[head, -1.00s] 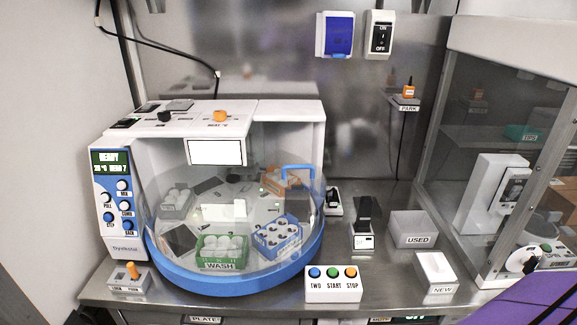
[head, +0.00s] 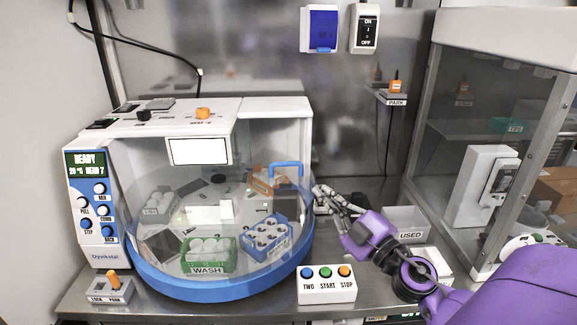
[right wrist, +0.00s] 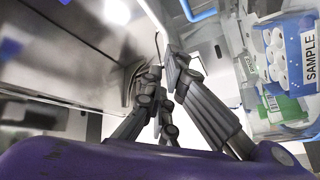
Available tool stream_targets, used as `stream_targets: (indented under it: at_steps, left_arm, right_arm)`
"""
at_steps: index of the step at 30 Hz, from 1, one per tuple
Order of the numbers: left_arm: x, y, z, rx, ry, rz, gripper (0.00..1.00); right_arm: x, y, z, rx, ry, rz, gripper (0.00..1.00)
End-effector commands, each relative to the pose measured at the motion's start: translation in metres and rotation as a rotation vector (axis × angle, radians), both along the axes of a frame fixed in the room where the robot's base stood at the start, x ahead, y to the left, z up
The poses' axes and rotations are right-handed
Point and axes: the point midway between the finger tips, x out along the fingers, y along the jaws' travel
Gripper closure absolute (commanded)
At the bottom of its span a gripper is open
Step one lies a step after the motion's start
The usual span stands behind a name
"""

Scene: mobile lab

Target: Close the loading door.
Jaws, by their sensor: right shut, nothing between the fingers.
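The white benchtop machine (head: 215,112) has a round, clear-walled bay with a blue rim (head: 215,287). The loading door appears to be the clear curved panel with a blue handle (head: 287,163) on the bay's right side; its edges are hard to make out. The blue handle also shows at the top of the right wrist view (right wrist: 200,12). My right gripper (head: 320,192) is shut and empty, just right of the bay and a little lower right of the handle. I cannot tell whether it touches the clear wall. My left gripper is out of view.
Inside the bay are a green WASH rack (head: 208,262) and a blue rack (head: 265,238). A USED bin (head: 405,220) and a glass cabinet (head: 470,110) are to the right.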

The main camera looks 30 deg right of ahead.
Motion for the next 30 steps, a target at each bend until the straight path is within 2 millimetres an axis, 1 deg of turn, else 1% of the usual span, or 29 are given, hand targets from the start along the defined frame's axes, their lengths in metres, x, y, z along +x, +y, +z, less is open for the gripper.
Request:
stream_targets:
  at_steps: [1,3,4,7,10,13,15,17,20,23,30]
  left_arm:
    - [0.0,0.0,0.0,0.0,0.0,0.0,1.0]
    - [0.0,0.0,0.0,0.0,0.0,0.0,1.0]
    - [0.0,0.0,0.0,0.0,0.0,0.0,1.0]
    - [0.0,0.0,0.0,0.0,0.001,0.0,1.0]
    - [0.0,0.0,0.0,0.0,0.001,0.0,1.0]
    - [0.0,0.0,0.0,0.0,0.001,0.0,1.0]
    - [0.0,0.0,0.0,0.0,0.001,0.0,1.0]
    - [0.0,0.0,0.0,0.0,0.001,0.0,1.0]
    - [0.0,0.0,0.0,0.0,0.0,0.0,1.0]
    - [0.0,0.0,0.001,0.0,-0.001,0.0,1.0]
    - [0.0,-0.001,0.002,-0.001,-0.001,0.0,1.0]
  right_arm:
    - [0.015,0.008,0.018,-0.091,-0.005,0.088,1.0]
    - [0.031,0.016,0.029,-0.207,0.033,0.196,1.0]
    - [0.037,0.017,0.032,-0.252,0.06,0.233,1.0]
    - [0.051,0.008,0.033,-0.374,0.173,0.3,1.0]
    - [0.059,-0.009,0.033,-0.446,0.282,0.315,1.0]
    - [0.062,-0.023,0.031,-0.479,0.355,0.31,1.0]
    - [0.064,-0.028,0.03,-0.489,0.381,0.306,1.0]
    - [0.067,-0.029,0.029,-0.49,0.389,0.305,1.0]
    - [0.077,-0.025,0.027,-0.489,0.39,0.306,1.0]
    - [0.092,-0.019,0.023,-0.489,0.388,0.307,1.0]
    - [0.141,-0.003,0.009,-0.487,0.387,0.307,1.0]
